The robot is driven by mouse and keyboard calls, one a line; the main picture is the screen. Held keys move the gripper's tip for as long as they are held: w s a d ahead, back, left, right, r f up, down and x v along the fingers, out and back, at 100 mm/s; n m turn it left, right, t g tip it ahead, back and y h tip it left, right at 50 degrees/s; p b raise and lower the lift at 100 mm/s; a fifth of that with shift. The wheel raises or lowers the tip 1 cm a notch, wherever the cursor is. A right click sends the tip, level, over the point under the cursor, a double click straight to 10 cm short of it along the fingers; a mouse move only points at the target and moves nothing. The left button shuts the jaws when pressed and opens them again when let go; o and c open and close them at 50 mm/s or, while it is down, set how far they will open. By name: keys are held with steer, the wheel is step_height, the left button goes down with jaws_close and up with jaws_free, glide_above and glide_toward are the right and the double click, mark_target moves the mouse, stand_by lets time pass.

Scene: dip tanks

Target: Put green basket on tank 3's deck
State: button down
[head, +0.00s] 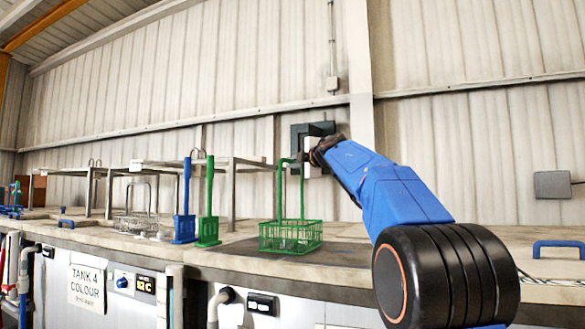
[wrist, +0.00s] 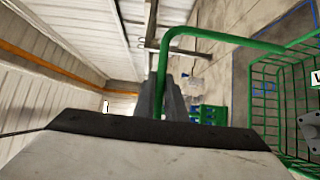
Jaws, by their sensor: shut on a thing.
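The green basket (head: 290,237) is a wire basket with a tall handle, upright at the counter in the middle of the head view. It also shows at the right of the wrist view (wrist: 262,95), with a white tag on it. My gripper (head: 303,162) is shut on the top of its handle; the handle runs to the fingers (wrist: 165,92) in the wrist view. The basket's bottom is over or on a dark patch of deck (head: 345,256); I cannot tell whether it touches. No tank 3 sign is readable.
A blue paddle (head: 185,215) and a green paddle (head: 208,215) stand just left of the basket. Metal racks (head: 150,165) stand farther left, behind a tank 4 sign (head: 87,287). A blue handle (head: 558,244) lies on the counter at right.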

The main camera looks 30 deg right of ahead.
steer(key=shift+f, duration=0.6)
steer(key=c, duration=1.8)
jaws_free()
steer(key=shift+f, duration=0.15)
steer(key=shift+s, duration=0.1)
steer(key=s, duration=1.2)
steer(key=shift+d, duration=0.15)
